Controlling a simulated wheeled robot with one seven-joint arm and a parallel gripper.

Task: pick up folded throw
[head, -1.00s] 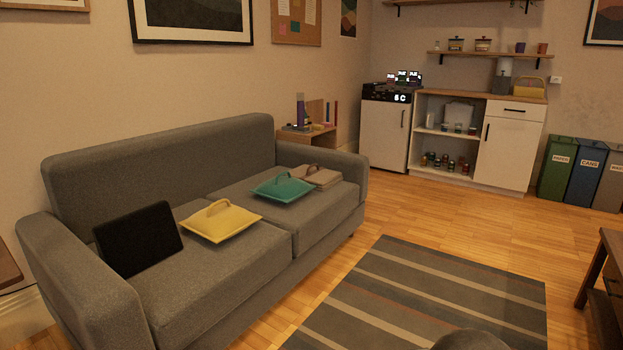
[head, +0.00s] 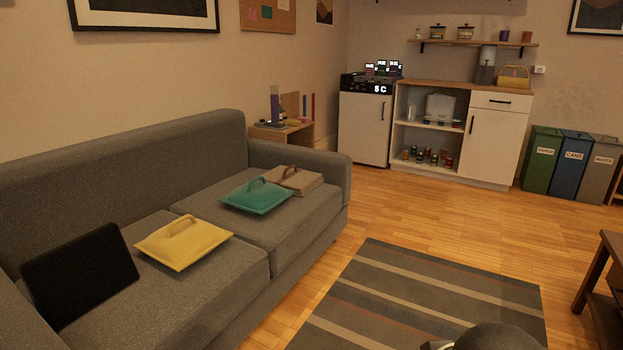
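The folded throw is most likely the beige-brown folded cloth (head: 297,180) with a strap-like handle on top. It lies at the far end of the grey sofa (head: 300,232), by the right armrest. A teal cushion-like piece with a handle (head: 256,197) lies just in front of it and hides part of its left side. A yellow piece with a handle (head: 183,243) lies on the nearer seat. My gripper's fingers cannot be made out; only a dark rounded part of mine shows at the bottom edge.
A black panel or cushion (head: 80,274) leans on the sofa's near end. A striped rug (head: 400,300) lies on the open wood floor before the sofa. A dark wooden table (head: 600,285) stands at the right edge. A small side table (head: 285,133) stands behind the far armrest.

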